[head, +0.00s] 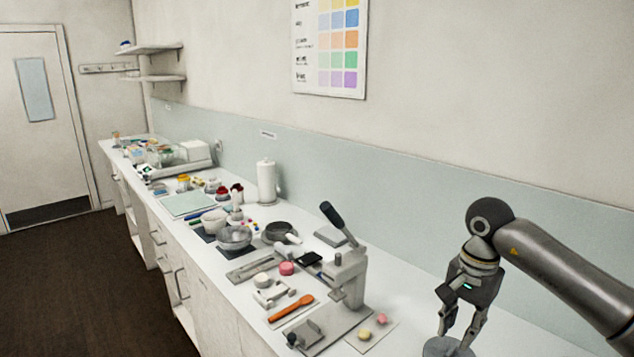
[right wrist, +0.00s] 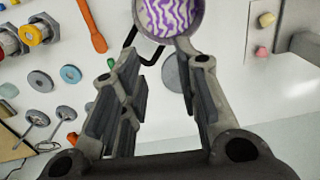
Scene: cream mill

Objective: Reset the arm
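My right arm (head: 570,270) comes in from the right edge in the head view, with its gripper (head: 460,325) pointing down over the right part of the counter. Its two fingers stand apart, with a wide gap between them. They also show in the right wrist view (right wrist: 160,60), with nothing clearly clamped between them. A round container with a purple and white wavy pattern (right wrist: 172,14) lies close by the fingertips at the top of that view; whether they touch it cannot be told. A grey round thing (head: 446,347) is under the gripper. My left gripper is not in view.
A lever press (head: 347,275) stands left of my right gripper, beside a card with small pink and yellow pieces (head: 372,334). The wall runs behind.

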